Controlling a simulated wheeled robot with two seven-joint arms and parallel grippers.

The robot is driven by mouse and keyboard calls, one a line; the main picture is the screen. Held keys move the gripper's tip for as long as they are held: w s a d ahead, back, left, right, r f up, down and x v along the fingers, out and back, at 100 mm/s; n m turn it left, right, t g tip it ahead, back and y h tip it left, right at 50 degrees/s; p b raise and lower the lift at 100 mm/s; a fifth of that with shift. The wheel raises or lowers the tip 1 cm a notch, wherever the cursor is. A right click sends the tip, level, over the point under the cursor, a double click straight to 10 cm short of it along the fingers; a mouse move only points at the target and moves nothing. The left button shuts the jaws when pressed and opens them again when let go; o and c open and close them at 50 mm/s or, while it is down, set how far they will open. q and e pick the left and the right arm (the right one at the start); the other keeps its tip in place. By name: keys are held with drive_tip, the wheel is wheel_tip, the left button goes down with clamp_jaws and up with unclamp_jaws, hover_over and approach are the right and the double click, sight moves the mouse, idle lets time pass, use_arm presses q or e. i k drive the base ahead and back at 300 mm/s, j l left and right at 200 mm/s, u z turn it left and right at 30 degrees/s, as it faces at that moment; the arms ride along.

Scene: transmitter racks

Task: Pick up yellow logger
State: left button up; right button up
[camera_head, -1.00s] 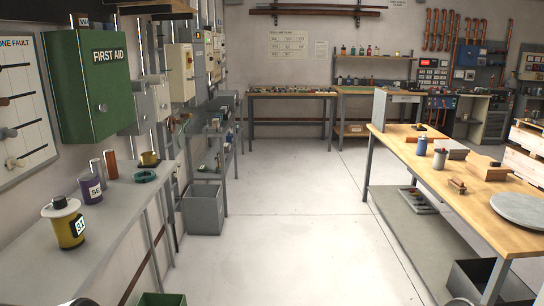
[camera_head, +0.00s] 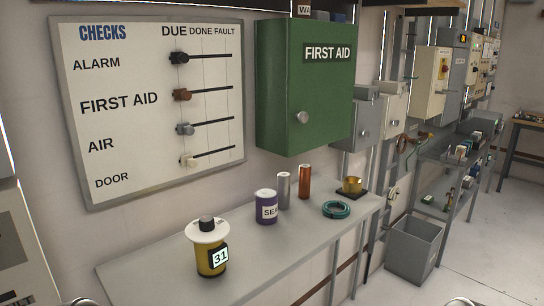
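The yellow logger (camera_head: 210,261) stands upright on the grey shelf (camera_head: 145,276) under the wall board. It is a yellow cylinder with a white disc and black knob on top and a small display reading 31. Its sides are clear, with nothing touching it. Neither of my grippers can be made out; only small rounded grey parts of mine show at the bottom edge.
A green first aid box (camera_head: 290,95) juts out above. A grey bin (camera_head: 413,252) stands on the floor.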

sight(212, 253)
drive_tip(key=i+l+u, duration=0.2)
drive_tip(key=u, duration=0.15)
drive_tip(key=i+l+u, duration=0.15)
drive_tip(key=l+u, duration=0.2)
drive_tip(key=i+l+u, duration=0.1)
drive_tip(key=l+u, duration=0.65)
